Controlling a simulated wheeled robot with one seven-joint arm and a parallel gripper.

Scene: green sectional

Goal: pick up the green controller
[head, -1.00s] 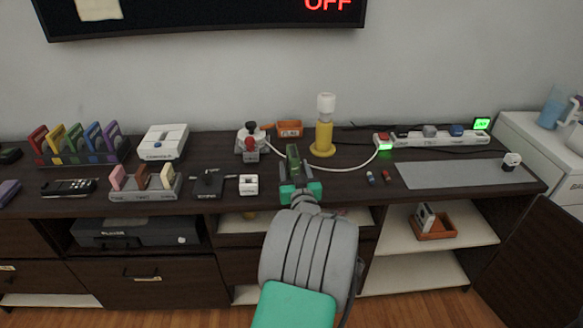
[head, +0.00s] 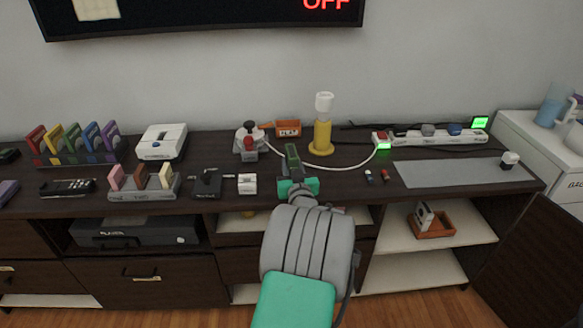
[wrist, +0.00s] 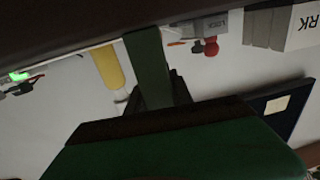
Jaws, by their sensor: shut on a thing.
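The green controller (head: 292,157) is a dark green, narrow, bar-like thing in the head view. It sticks out ahead of my gripper (head: 293,174), over the front middle part of the dark counter (head: 340,190). In the wrist view the controller (wrist: 147,62) stands out between the black fingers of my gripper (wrist: 158,95). The gripper is shut on it. Its lower end is hidden by the fingers and the gripper body. I cannot tell its exact height above the counter.
A yellow-based lamp (head: 322,137), a red-and-white device (head: 250,142) and an orange tray (head: 287,129) stand behind. A white cable (head: 335,169) curves nearby. Left are a small white block (head: 247,184) and a black joystick (head: 207,182). A grey mat (head: 455,173) lies mostly clear at right.

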